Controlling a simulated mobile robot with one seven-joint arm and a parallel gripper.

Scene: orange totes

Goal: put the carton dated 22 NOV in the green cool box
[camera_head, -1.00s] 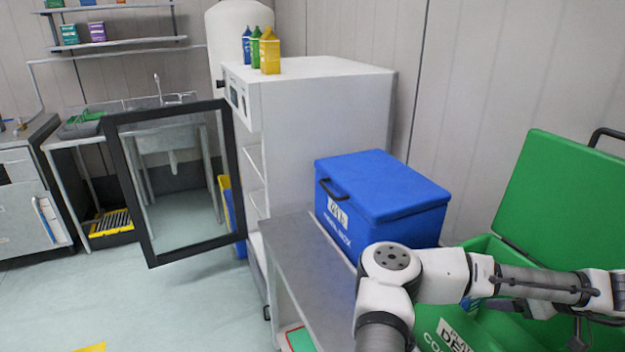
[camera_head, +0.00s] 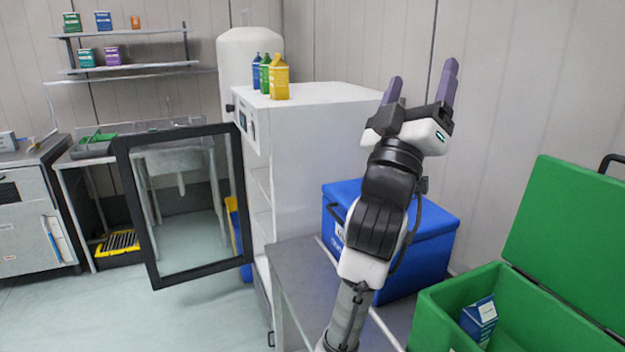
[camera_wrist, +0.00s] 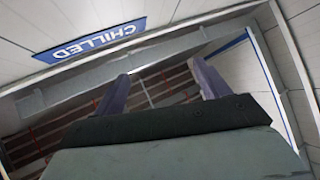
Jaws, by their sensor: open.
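The green cool box (camera_head: 432,318) stands open at the right, its lid (camera_head: 567,235) tilted up behind it. A blue and white carton (camera_head: 479,320) lies tilted inside it; any date on it is too small to read. A blue carton (camera_head: 256,71), a green carton (camera_head: 265,74) and a yellow carton (camera_head: 279,78) stand on the white fridge; their dates cannot be read. My gripper (camera_head: 421,84) is raised high in front of the wall, fingers pointing up, open and empty, well apart from the box. Its spread fingers also show in the wrist view (camera_wrist: 160,88).
A "CHILLED" sign (camera_wrist: 90,40) shows overhead in the wrist view.

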